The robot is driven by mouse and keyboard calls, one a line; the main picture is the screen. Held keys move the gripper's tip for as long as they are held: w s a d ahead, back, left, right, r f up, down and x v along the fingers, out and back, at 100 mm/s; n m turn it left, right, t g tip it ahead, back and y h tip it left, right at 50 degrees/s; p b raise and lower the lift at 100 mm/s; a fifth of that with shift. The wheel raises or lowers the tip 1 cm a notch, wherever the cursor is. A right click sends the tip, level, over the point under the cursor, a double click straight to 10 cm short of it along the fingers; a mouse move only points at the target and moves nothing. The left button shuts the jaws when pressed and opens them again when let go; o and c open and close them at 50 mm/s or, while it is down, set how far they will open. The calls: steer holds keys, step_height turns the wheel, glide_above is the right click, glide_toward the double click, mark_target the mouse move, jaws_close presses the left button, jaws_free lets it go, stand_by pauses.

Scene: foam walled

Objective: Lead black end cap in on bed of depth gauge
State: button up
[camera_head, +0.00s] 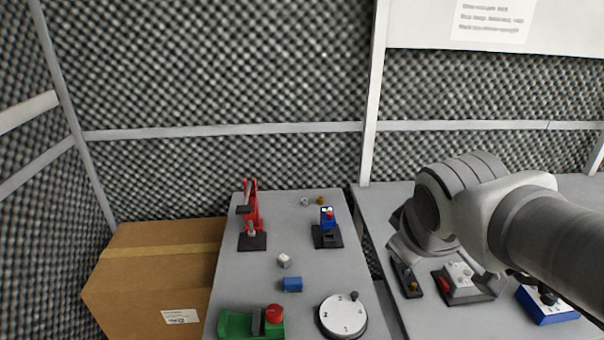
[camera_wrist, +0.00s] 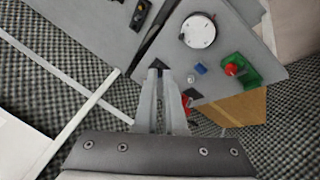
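The device taken as the depth gauge (camera_head: 327,215) is blue with a small screen and a red part. It stands upright on a black base on the left table. I cannot make out a black end cap in either view. In the wrist view my gripper (camera_wrist: 160,72) points down towards the table, its two grey fingers a little apart, with nothing clearly held. A dark base lies beyond the fingertips, partly covered by them. In the head view my fingers are hidden behind my arm.
The left table bears a red press (camera_head: 252,215), a white cap (camera_head: 284,261), a blue block (camera_head: 292,284), a white dial (camera_head: 343,316) and a green device (camera_head: 237,324). The right table holds a black tray (camera_head: 407,280), a grey-red fixture (camera_head: 465,284) and a blue box (camera_head: 547,306). A carton (camera_head: 150,280) stands left.

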steer(key=w+f+n+b, duration=0.1)
steer(key=w+f+n, duration=0.1)
steer(key=w+n, duration=0.1)
steer(key=w+d+f+n+t+b, duration=0.1)
steer(key=w+f+n+b, duration=0.1)
steer(key=w+n, duration=0.1)
steer(key=w+d+f+n+h+b, duration=0.1)
steer(key=w+f+n, duration=0.1)
steer(key=w+n, duration=0.1)
steer(key=shift+w+f+t, duration=0.2)
steer(key=shift+f+t, duration=0.1)
steer(key=shift+f, duration=0.05)
jaws_close()
steer(key=n+y+b, duration=0.3)
steer(key=n+b, duration=0.8)
steer(key=n, duration=1)
glide_toward(330, 245)
steer(key=shift+t, duration=0.4)
step_height(330, 245, down, 5)
steer(key=shift+s+a+f, duration=0.1)
steer(key=shift+s+a, duration=0.05)
steer(key=shift+w+r+p, duration=0.15)
steer(key=shift+w+p, duration=0.15)
steer(key=shift+w, duration=0.2)
steer(key=shift+w+r+p, duration=0.2)
steer(key=shift+w+p, duration=0.1)
steer(key=shift+w, duration=0.25)
steer(key=shift+w+f+p, duration=0.1)
steer(key=shift+w+p, duration=0.25)
steer(key=shift+w, duration=0.55)
